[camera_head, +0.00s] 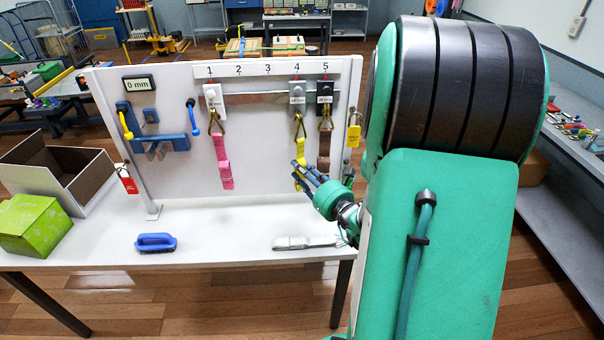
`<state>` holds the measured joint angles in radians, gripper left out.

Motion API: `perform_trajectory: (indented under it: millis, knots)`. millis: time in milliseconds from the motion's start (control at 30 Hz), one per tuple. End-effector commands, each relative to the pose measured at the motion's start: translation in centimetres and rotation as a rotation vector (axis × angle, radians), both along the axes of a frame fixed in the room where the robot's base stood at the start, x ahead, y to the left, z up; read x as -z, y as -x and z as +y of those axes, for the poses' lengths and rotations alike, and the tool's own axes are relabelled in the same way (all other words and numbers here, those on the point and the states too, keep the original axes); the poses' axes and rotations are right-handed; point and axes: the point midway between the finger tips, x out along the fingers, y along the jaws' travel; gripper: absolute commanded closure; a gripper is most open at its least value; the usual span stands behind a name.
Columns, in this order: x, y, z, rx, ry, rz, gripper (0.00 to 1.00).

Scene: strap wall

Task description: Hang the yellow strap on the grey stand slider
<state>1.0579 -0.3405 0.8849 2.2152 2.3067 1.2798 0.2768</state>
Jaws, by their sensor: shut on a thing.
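The yellow strap (299,146) hangs below the grey slider (298,92) at number 4 on the white wall panel. A metal ring or hook shows at the strap's top, just under the slider; I cannot tell whether it is hooked on or only in front. My gripper (299,172) is shut on the yellow strap at its lower part. The blue fingers cover some of the strap, and a little yellow shows below them.
A pink strap (223,162) hangs under the white slider (213,97) at number 1. A brown strap (324,150) hangs close right under the black slider (324,92). A blue brush (156,243) and a grey tool (300,243) lie on the white table (220,240).

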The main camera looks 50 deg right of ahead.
Motion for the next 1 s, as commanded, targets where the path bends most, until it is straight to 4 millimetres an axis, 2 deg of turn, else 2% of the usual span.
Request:
perform_trajectory:
  millis: [1000]
  knots:
    - [0.4,-3.3,-3.2,-0.001,0.0,0.0,1.0]
